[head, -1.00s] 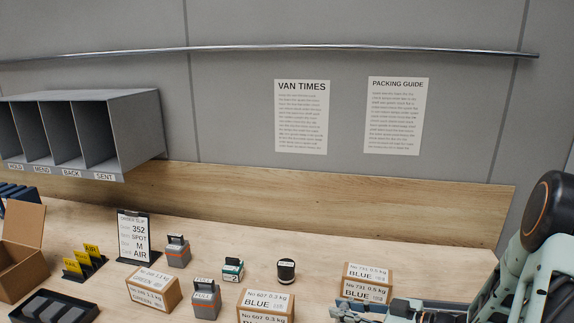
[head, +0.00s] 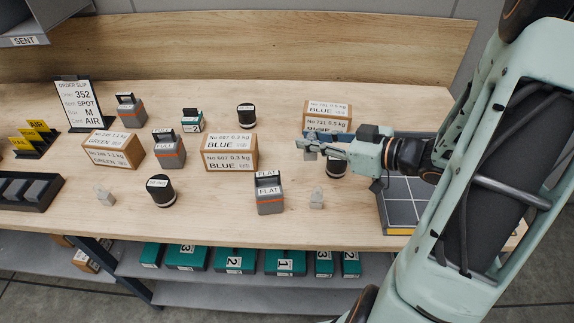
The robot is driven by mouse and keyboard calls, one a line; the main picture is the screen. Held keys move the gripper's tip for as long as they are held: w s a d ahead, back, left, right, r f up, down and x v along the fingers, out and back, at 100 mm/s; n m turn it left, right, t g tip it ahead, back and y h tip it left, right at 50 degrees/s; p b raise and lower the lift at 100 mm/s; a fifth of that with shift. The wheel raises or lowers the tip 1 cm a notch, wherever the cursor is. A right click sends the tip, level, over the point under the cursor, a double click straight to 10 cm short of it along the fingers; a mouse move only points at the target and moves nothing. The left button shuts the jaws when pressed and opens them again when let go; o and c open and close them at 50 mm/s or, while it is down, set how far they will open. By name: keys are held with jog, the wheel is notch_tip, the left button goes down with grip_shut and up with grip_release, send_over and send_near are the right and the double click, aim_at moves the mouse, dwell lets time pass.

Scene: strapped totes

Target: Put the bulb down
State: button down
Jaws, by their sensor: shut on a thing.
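My gripper (head: 313,147) reaches in from the right and is shut on a small grey piece (head: 310,156), taken to be the bulb. The fingers hide much of it, so its shape is hard to tell. It appears held above the wooden bench (head: 230,215). Two similar small grey pieces stand on the bench, one at front left (head: 106,198) and one right of the FLAT box (head: 317,199). A black round canister (head: 336,169) stands partly hidden behind or under my gripper.
A grey sectioned tray (head: 404,204) lies at right under my arm. Bare bench lies between the FLAT box and the front-left canister.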

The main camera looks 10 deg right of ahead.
jog(key=shift+m+t+h, duration=0.4)
jog(key=shift+m+t, duration=0.1)
jog(key=w+f, duration=0.2)
jog(key=w, duration=0.1)
jog(key=w+f, duration=0.3)
jog(key=w, duration=0.1)
jog(key=w+f, duration=0.3)
jog(key=shift+w+a+f+b, duration=0.1)
jog(key=shift+w+a+b, duration=0.1)
jog(key=shift+a+b, duration=0.15)
jog(key=shift+w+f, duration=0.3)
jog(key=shift+f, duration=1.65)
jog(key=shift+f, duration=0.2)
jog(key=c, duration=1.8)
grip_release()
